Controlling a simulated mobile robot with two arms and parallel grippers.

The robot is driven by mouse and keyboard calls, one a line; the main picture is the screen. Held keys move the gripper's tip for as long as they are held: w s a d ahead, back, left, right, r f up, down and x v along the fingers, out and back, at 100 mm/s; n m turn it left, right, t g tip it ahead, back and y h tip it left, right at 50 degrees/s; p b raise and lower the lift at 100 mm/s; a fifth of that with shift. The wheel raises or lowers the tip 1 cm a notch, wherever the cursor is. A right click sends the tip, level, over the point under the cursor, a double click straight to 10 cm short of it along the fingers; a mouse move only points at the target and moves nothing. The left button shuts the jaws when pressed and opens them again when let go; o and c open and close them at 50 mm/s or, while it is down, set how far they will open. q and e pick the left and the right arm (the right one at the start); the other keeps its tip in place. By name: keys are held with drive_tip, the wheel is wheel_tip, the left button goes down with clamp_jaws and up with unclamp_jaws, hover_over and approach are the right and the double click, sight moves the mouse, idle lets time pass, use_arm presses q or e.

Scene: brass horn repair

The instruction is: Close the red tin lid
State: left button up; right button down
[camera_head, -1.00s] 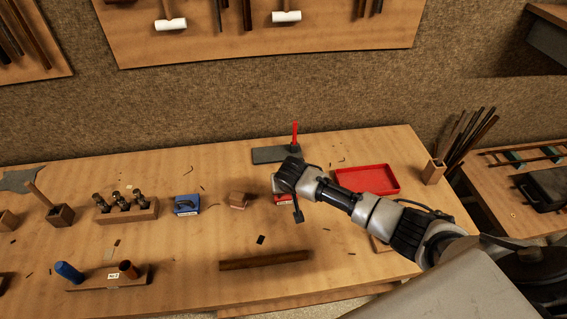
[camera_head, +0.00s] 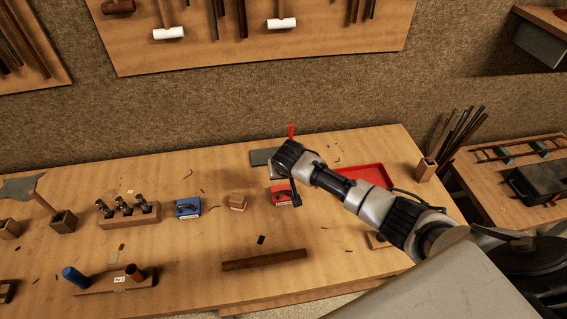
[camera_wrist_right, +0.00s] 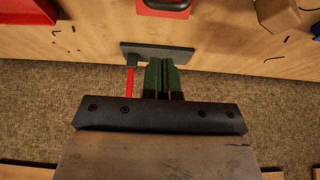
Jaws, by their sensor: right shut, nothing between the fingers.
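The small red tin (camera_head: 281,197) sits on the bench with a pale label on its front and a dark oval part on top. It also shows cut off at the top of the right wrist view (camera_wrist_right: 165,12). My arm hides part of its rear, and I cannot tell its lid's position. My right gripper (camera_wrist_right: 162,66) is shut and empty, its green fingers pressed together, apart from the tin on the wall side. In the head view my wrist hides the fingers. My left gripper is not in view.
A grey plate (camera_wrist_right: 170,52) with a red upright rod (camera_wrist_right: 130,82) lies close to the fingers. A red tray (camera_head: 368,176) is partly behind my arm. A blue tin (camera_head: 188,208), a wooden block (camera_head: 238,202) and a dark bar (camera_head: 264,260) are nearby.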

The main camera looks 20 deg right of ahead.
drive_tip(key=s+b+v, duration=0.1)
drive_tip(key=v, duration=0.8)
drive_tip(key=s+a+f+n+y, duration=0.1)
drive_tip(key=s+a+f+n, duration=0.1)
drive_tip(key=s+a, duration=0.35)
drive_tip(key=s+a+f+n+y, duration=0.1)
drive_tip(key=s+a+f, duration=0.1)
drive_tip(key=s, duration=0.6)
drive_tip(key=s+d+r+n+g, duration=0.2)
drive_tip(key=s+d, duration=0.1)
drive_tip(key=s, duration=1.4)
wheel_tip(320, 180, down, 29)
drive_tip(key=g+b, duration=0.1)
drive_tip(key=b, duration=0.2)
drive_tip(key=s+d+f+g+b, duration=0.1)
drive_tip(key=s+d+f+b, duration=0.2)
drive_tip(key=s+f, duration=1.4)
wheel_tip(320, 180, down, 2)
drive_tip(key=shift+f+h, duration=0.15)
drive_tip(key=shift+h, duration=0.15)
drive_tip(key=shift+d, duration=0.15)
